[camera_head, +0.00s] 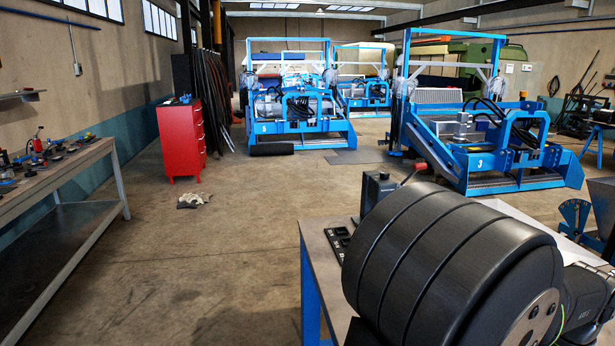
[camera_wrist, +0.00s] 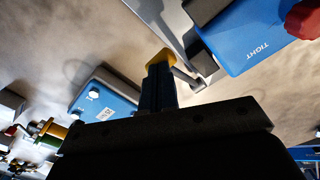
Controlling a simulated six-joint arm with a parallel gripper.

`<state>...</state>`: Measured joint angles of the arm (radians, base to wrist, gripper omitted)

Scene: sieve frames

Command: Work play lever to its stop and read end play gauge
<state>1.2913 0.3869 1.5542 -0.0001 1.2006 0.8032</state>
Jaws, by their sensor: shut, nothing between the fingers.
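In the wrist view my gripper (camera_wrist: 160,60) is shut and empty, its dark fingers ending in a yellow tip. Right beside the tip is a short metal rod (camera_wrist: 186,78); I cannot tell whether they touch, or whether the rod is the play lever. Up and right is a blue block (camera_wrist: 250,35) marked "TIGHT", with a red knob (camera_wrist: 303,19) at its corner. In the head view a blue fan-shaped plate with pale marks (camera_head: 575,214) stands at the right edge; I cannot tell whether it is the end play gauge. My arm hides much of the bench there.
The bench (camera_head: 314,240) stands at lower right, with a dark box (camera_head: 377,190) and a red-ended handle (camera_head: 414,168) behind my arm. A blue plate with bolts (camera_wrist: 105,98) lies left of my gripper. A red cabinet (camera_head: 181,140) and blue machines stand farther back.

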